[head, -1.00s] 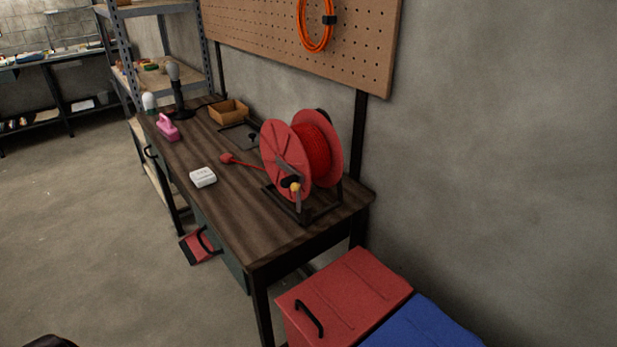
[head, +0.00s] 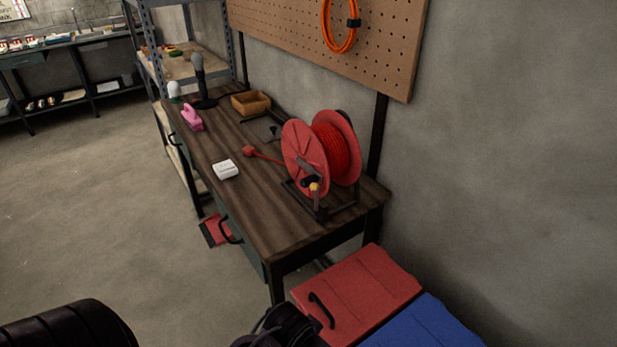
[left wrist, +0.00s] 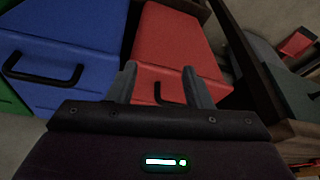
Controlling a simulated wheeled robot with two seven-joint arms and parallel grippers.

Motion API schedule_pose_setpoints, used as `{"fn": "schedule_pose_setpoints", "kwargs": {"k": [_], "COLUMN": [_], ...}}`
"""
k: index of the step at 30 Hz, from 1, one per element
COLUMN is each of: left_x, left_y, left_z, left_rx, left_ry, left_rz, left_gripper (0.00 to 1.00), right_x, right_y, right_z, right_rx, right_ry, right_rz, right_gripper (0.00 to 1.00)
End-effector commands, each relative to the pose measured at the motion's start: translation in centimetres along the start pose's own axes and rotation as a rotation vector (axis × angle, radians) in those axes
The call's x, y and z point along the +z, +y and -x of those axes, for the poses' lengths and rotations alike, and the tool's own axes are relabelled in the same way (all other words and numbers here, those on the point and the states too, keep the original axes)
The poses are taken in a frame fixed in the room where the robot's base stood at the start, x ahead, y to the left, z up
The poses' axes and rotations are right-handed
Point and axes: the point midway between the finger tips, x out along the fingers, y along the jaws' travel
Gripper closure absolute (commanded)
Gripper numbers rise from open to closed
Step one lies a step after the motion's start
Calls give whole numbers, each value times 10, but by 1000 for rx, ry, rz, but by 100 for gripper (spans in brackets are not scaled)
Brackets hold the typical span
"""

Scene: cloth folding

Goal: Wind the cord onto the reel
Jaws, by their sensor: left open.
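A red cord reel (head: 303,158) stands upright on a black frame near the right end of the dark wooden workbench (head: 275,225). Red cord (head: 338,148) is wound between its two discs. A length of cord runs left from the reel to a red plug end (head: 249,151) on the bench. The crank has a yellow knob (head: 314,187) facing the front. In the left wrist view my left gripper (left wrist: 161,85) is open and empty, its fingers over the red bin. It is away from the reel, which that view does not show. My right gripper is not in view.
A red lidded bin (head: 365,285) and a blue one (head: 430,328) stand by the bench's near end. A white box (head: 226,169), pink object (head: 191,117), wooden tray (head: 251,103) and black stand (head: 199,85) are on the bench. Orange cord (head: 338,25) hangs on the pegboard.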

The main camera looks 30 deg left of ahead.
Motion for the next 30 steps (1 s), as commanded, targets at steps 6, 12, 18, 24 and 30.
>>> {"fn": "schedule_pose_setpoints", "kwargs": {"k": [6, 12, 18, 24, 30], "left_x": [-61, -102, -144, -190, -211], "left_y": [-32, -60, -95, -149, -194], "left_z": [51, 50, 46, 52, 75], "left_rx": [-35, -24, 38, 226, 493], "left_ry": [236, 440, 674, 1010, 1275], "left_rz": [179, 336, 506, 725, 871], "left_gripper": [55, 55, 55, 55, 55], "right_x": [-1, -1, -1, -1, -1], "right_y": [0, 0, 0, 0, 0], "right_z": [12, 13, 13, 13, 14], "right_rx": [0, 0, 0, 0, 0], "right_ry": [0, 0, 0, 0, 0], "right_rz": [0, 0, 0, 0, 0], "right_gripper": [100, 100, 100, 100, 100]}}
